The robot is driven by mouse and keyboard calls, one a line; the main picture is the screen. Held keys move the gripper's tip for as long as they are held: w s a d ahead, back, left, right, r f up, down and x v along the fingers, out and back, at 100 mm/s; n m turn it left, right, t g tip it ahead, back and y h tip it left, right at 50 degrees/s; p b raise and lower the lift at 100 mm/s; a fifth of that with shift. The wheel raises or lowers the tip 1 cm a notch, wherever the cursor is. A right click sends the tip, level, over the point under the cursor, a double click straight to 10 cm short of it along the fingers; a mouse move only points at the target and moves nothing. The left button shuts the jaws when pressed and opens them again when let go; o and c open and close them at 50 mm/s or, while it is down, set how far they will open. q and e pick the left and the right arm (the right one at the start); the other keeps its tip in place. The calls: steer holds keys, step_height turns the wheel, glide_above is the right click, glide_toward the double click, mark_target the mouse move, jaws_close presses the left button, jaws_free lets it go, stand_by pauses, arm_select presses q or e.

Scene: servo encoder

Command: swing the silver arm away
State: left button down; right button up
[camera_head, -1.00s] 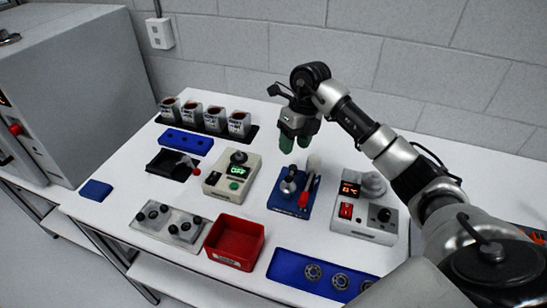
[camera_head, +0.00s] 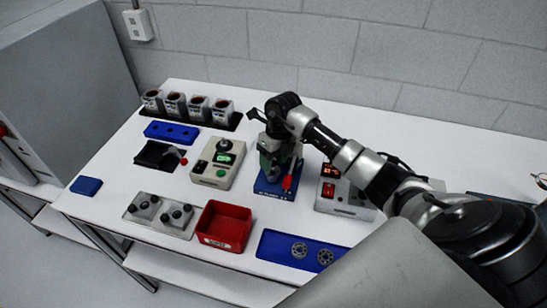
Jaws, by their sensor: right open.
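My right gripper (camera_head: 270,163), with dark green fingertips, is open and low over the blue fixture (camera_head: 273,192). It hides much of the fixture's upper parts. A red handle (camera_head: 288,182) shows just right of the fingers. Whether the fingers touch anything there I cannot tell. A thin silver arm (camera_head: 174,152) with a red ball at its end stands at a black tray (camera_head: 152,155) on the left, well apart from my gripper. Which of these parts the task calls the silver arm is not clear from the view. My left gripper is not in view.
A beige box with a green button (camera_head: 218,165) stands left of the gripper, and a grey control box with a red switch (camera_head: 335,195) to its right. A red bin (camera_head: 222,232) and a blue tray with metal rings (camera_head: 310,252) lie in front. Several cups (camera_head: 198,108) stand behind.

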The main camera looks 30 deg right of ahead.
steer(key=shift+c, duration=1.7)
jaws_close()
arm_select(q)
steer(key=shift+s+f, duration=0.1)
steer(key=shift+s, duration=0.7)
